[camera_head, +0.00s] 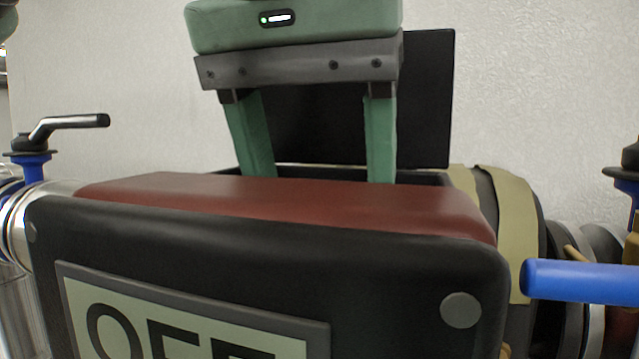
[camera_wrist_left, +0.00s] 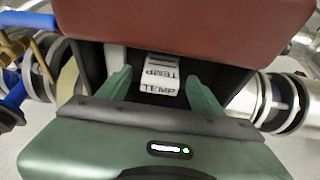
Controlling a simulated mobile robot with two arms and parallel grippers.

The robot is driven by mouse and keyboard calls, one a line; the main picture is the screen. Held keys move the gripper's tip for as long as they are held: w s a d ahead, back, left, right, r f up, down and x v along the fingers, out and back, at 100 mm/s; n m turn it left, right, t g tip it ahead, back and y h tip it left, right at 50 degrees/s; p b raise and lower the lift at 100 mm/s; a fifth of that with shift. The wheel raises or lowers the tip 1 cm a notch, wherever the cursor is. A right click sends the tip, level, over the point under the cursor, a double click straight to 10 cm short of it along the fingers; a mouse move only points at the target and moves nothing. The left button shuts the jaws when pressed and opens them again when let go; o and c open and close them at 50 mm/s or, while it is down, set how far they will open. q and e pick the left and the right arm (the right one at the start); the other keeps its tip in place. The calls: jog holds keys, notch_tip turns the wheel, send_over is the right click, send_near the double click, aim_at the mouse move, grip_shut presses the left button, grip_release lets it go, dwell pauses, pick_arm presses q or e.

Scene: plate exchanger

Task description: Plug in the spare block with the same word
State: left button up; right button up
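My left gripper (camera_head: 318,180) hangs from above in the head view, its two green fingers pointing down behind the red-topped black housing (camera_head: 270,265). The fingertips are hidden there by the red top. In the left wrist view the left gripper (camera_wrist_left: 160,76) is open, with one finger on each side of a white block (camera_wrist_left: 160,66). The block bears the word TEMP on two faces and sits lower, inside a dark recess. Gaps show between it and both fingers, and nothing is held. My right gripper is not in view.
The housing's front carries a sign (camera_head: 190,322), cut off below, with letters that look like OFF. A black panel (camera_head: 425,100) stands behind against the wall. Pipes with a black-handled valve (camera_head: 70,122) are left; a blue handle (camera_head: 580,281) juts in at right.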

pick_arm(q)
jog(key=p+v, duration=0.1)
jog(key=v, duration=0.7)
jog(key=shift+p, duration=0.35)
jog(key=shift+w+f, duration=0.15)
jog(key=shift+w, duration=0.05)
jog(key=shift+s, duration=0.1)
